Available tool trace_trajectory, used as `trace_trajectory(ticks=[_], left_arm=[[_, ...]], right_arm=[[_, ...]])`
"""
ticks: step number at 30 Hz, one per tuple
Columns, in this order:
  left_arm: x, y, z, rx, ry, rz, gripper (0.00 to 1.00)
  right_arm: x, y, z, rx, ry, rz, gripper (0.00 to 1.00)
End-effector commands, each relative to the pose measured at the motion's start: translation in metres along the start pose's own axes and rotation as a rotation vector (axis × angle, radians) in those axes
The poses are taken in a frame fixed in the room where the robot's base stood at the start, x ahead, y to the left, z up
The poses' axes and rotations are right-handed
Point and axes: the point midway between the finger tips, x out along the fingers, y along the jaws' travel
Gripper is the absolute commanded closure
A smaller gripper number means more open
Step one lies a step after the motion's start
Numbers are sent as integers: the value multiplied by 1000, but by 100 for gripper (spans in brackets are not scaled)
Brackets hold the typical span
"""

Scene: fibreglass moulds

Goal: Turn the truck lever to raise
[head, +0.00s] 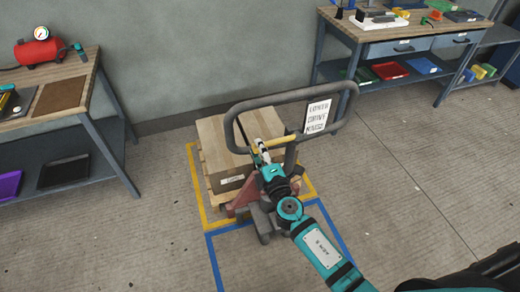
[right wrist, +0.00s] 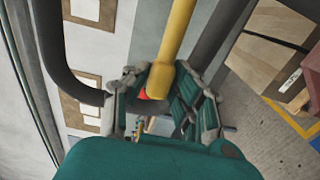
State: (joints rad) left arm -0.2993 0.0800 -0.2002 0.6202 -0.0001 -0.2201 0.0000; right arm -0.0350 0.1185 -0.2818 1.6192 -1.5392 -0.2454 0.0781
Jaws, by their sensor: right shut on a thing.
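The pallet truck stands in front of a loaded pallet. Its grey loop handle (head: 232,128) rises over a cardboard box, and its reddish base (head: 242,198) is low at the front. The yellow lever (head: 283,143) sticks out inside the handle. My right gripper (head: 261,150) is shut on the lever. My left gripper is not in view.
The cardboard box (head: 212,140) rests on a wooden pallet (head: 205,193) inside yellow floor lines; blue lines (head: 216,262) mark the floor in front. A white sign (head: 316,117) hangs at the handle. Workbenches stand at left (head: 94,75) and back right (head: 345,30).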

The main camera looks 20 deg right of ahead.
Motion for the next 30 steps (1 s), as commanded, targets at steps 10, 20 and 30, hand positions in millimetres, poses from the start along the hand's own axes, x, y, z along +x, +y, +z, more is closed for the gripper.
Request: trace_trajectory(ticks=[10, 20, 30], left_arm=[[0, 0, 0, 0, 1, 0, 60], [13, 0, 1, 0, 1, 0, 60], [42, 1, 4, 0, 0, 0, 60]], right_arm=[[0, 0, 0, 0, 0, 0, 100], [0, -13, 1, -73, -1, 0, 100], [0, -41, 6, -298, 1, 1, 100]])
